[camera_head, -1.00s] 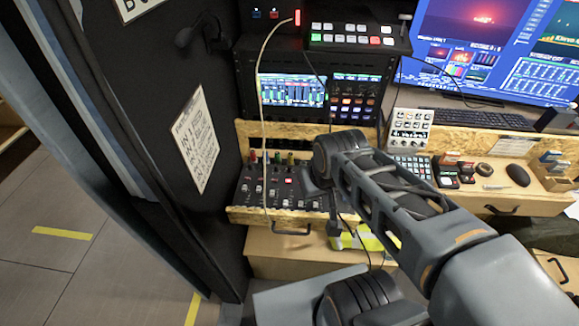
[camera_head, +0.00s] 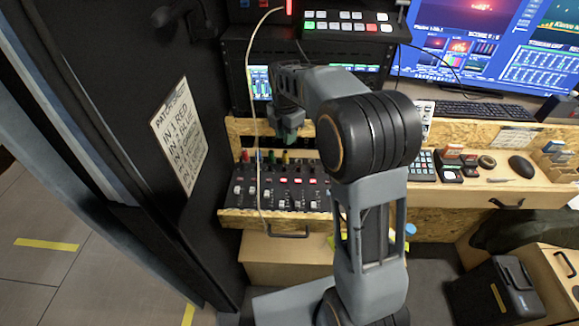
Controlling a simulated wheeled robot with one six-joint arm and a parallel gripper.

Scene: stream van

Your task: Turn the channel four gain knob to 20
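The black audio mixer (camera_head: 278,188) sits in a wooden tray at the desk's left end. Its faders and rows of small knobs show, with coloured plugs along its back edge. Red lights glow on it. Which knob is the channel four gain knob is too small to tell. My gripper (camera_head: 287,134) hangs over the mixer's back edge, pointing down, near the coloured plugs. Its fingertips are small and dark, and I cannot tell whether they are open or shut, or whether they touch anything. My arm hides the mixer's right end.
A pale cable (camera_head: 257,110) hangs down in front of the mixer's left part. A rack with a lit screen and a switcher (camera_head: 345,22) stand behind. A patch sign (camera_head: 178,137) hangs on the dark left wall. A keyboard (camera_head: 487,112) and mouse (camera_head: 521,166) lie right.

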